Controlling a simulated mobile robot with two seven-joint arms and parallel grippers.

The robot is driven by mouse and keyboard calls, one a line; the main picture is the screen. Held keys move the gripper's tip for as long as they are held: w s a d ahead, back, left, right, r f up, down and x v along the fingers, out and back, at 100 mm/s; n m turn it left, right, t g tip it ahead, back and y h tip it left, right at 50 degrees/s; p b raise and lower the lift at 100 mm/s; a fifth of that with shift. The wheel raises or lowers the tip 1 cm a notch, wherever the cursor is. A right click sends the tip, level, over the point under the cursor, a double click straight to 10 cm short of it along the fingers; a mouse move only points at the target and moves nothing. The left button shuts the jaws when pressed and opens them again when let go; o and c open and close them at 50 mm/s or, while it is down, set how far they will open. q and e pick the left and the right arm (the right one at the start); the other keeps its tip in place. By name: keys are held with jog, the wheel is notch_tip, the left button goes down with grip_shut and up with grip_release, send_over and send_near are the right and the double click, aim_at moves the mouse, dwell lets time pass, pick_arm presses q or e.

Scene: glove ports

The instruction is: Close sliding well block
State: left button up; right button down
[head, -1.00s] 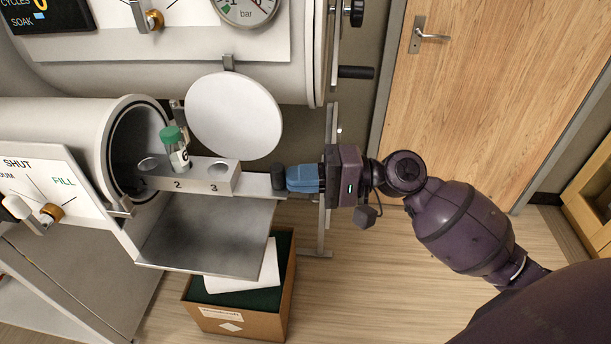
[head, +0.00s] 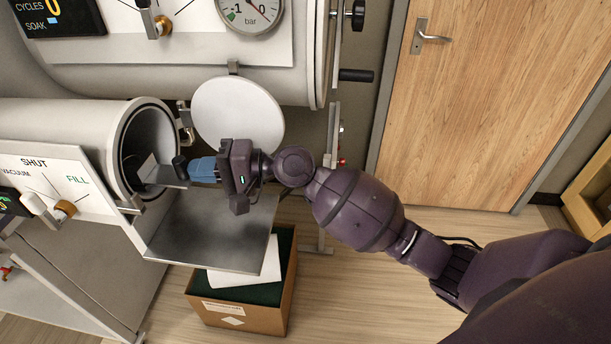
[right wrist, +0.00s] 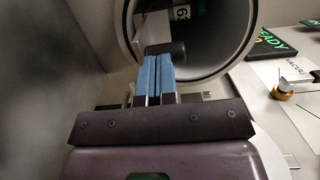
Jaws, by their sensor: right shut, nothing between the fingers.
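The sliding well block shows only in part in the head view, as a grey bar (head: 165,174) reaching into the open round mouth of the lower chamber (head: 118,160). Its dark knob (head: 180,166) is at the near end. My right gripper (head: 192,169), with blue fingers, is shut and empty, its tips at the knob. In the right wrist view the blue fingers (right wrist: 154,75) are pressed together, pointing at the dark knob (right wrist: 165,50) in the chamber mouth. The wells and the green-capped vial are hidden in the head view. My left gripper is out of view.
A round white door (head: 238,105) stands open beside the chamber mouth. A flat metal shelf (head: 215,235) lies below my right gripper. A cardboard box (head: 240,310) is on the floor beneath. A panel with a valve knob (head: 64,209) is at left.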

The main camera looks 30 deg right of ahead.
aim_at(148, 167)
jog(key=x, duration=0.3)
jog(key=w+x, duration=0.1)
jog(key=x, duration=0.3)
jog(key=shift+w+d, duration=0.1)
jog(key=shift+d, duration=0.15)
dwell(0.4)
